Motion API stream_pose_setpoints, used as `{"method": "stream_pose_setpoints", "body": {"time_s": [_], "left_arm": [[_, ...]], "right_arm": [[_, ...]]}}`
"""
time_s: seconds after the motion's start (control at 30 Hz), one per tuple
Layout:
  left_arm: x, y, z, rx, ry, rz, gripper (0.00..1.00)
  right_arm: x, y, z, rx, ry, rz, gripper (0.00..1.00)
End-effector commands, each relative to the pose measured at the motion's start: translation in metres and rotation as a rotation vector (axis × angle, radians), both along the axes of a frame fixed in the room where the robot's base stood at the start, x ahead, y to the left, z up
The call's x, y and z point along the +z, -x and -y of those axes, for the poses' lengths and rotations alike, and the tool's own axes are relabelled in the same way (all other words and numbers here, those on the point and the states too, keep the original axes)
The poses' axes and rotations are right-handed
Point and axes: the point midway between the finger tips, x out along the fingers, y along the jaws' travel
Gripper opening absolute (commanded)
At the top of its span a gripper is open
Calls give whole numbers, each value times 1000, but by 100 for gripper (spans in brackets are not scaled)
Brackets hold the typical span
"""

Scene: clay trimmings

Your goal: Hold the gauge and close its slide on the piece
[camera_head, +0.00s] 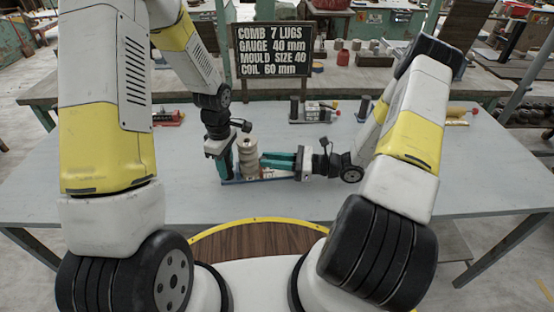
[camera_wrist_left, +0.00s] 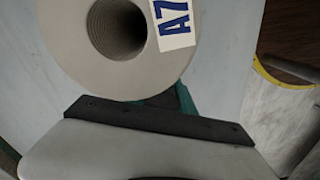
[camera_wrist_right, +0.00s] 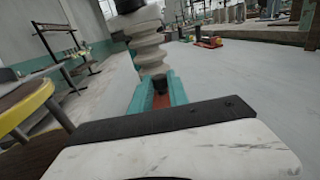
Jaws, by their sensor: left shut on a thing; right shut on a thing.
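The piece (camera_head: 247,152), a beige-grey ribbed cylinder, stands between my grippers on the table. In the left wrist view its round grey top (camera_wrist_left: 85,65) shows a ribbed hole and an A7 label. The gauge (camera_head: 232,182) shows as a thin blue strip low beside the piece; most of it is hidden. My left gripper (camera_head: 219,170) points down at the piece's left, shut on what looks like the gauge. My right gripper (camera_head: 270,162) lies level at the piece's right. In the right wrist view its teal fingers are shut on a red slide (camera_wrist_right: 161,102) with a dark knob.
A sign (camera_head: 272,50) reads comb 7 lugs, gauge 40 mm, mould size 40, coil 60 mm. Behind my grippers stand a dark-cylinder fixture (camera_head: 312,112) and a red tool (camera_head: 168,118). The grey table (camera_head: 120,200) is clear around the piece at the front.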

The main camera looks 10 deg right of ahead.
Motion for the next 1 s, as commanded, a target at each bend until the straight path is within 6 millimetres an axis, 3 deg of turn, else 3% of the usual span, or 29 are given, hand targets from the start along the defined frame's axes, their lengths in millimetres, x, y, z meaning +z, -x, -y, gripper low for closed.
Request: {"method": "stream_pose_setpoints", "body": {"time_s": [0.1,0.13,0.23,0.63,0.77,1.0], "left_arm": [[0,0,1,-4,1,0,0],[0,0,1,-4,1,0,0],[0,0,1,-4,1,0,0],[0,0,1,-2,1,2,0],[1,-1,1,-1,1,2,0],[1,-1,0,-1,1,2,0]], "right_arm": [[0,0,0,0,1,0,0],[0,0,0,0,1,0,25],[0,0,0,0,1,-1,43],[0,1,7,-2,0,0,43],[-1,6,26,-4,2,-1,43],[-1,19,76,-4,2,0,43]]}}
